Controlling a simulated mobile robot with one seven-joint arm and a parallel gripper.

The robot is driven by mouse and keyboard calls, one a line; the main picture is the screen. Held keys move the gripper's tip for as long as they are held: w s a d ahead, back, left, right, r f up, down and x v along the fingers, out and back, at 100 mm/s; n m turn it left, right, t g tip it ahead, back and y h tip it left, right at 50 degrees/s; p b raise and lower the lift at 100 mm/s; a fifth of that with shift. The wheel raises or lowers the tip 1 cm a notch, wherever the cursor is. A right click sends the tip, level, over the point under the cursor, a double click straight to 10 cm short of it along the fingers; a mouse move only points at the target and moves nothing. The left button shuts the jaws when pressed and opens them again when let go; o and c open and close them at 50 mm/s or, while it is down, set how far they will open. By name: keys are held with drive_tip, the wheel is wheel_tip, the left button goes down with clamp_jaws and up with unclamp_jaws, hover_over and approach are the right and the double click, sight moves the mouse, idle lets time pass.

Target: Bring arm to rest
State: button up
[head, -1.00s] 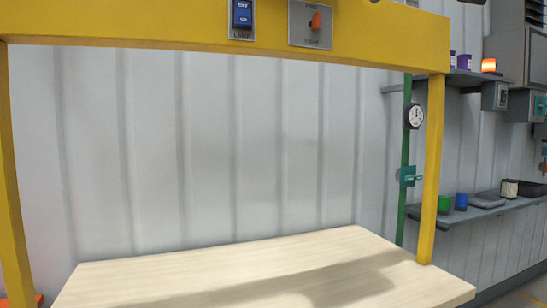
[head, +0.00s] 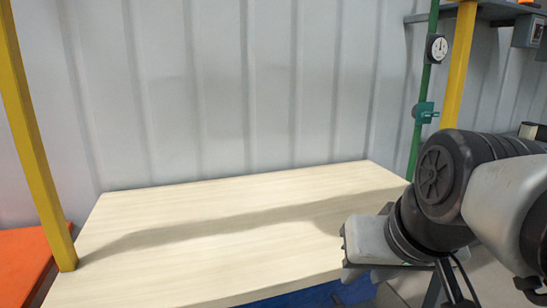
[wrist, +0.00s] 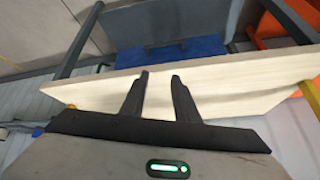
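My arm reaches in from the right of the head view, bent, with its wrist end over the right front edge of the pale wooden table (head: 220,225). My gripper (wrist: 160,75) shows in the wrist view with two dark fingers apart and nothing between them. The edge of the table (wrist: 220,85) lies beyond the fingers in that view. In the head view the fingertips are hard to make out below the wrist.
The table top is bare. A yellow post (head: 35,150) stands at its left and another (head: 459,65) at the right, beside a green pole with a gauge (head: 437,48) and a teal valve (head: 424,112). An orange surface (head: 22,265) lies at the left. A ribbed wall closes the back.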

drive_tip(key=s+f+p, duration=0.1)
drive_tip(key=s+f, duration=0.3)
wheel_tip(320, 180, up, 22)
drive_tip(key=p, duration=2.1)
drive_tip(key=shift+w+d+f+g+h+p, duration=0.25)
drive_tip(key=shift+g+h+p, duration=0.05)
drive_tip(key=shift+g+p, duration=0.1)
